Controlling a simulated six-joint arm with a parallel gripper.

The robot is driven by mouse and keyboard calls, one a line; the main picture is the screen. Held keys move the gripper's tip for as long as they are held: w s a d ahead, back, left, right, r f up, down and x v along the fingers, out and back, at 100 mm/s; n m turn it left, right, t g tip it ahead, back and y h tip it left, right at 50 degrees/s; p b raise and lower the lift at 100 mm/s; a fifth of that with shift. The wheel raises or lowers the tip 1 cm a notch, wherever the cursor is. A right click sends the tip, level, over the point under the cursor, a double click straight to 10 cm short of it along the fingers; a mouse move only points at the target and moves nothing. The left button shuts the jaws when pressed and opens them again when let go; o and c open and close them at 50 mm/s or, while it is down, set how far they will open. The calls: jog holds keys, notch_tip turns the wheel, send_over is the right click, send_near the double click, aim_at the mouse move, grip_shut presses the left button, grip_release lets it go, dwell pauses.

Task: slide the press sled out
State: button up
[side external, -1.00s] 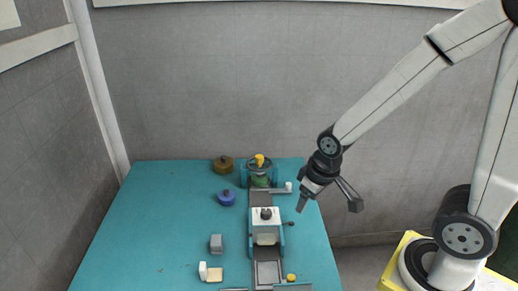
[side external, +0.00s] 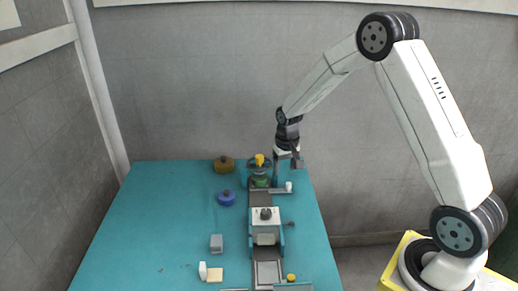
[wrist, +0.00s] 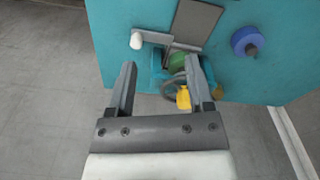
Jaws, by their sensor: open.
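A dark rail (side external: 261,198) runs front to back on the table. A white-topped block with a dark knob (side external: 265,226) straddles it between teal sides. I cannot tell surely which part is the press sled. At the rail's back end stands a unit with a dark handwheel and yellow knob (side external: 260,160) over a green part (side external: 260,180). Beside it, a grey bar carries a white knob (side external: 289,186). My gripper (wrist: 161,66) is open and empty above this back end. In the wrist view the handwheel's yellow knob (wrist: 183,98) shows near the right finger, and the white knob (wrist: 136,41) lies beyond the left finger.
On the teal table (side external: 150,230) are a brown round knob-topped piece (side external: 223,164), a blue one (side external: 226,198), a grey block (side external: 216,243), a white block (side external: 203,270) and a yellow knob (side external: 291,277). The table's left side is mostly clear.

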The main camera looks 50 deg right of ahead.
jog(key=m, duration=0.2)
send_over(289, 184)
jog(key=shift+g, duration=0.4)
notch_tip(289, 184, down, 5)
jog(key=shift+w+f, duration=0.1)
jog(key=shift+w, duration=0.05)
jog(key=shift+f, duration=0.1)
jog(key=shift+f, duration=3.8)
grip_shut()
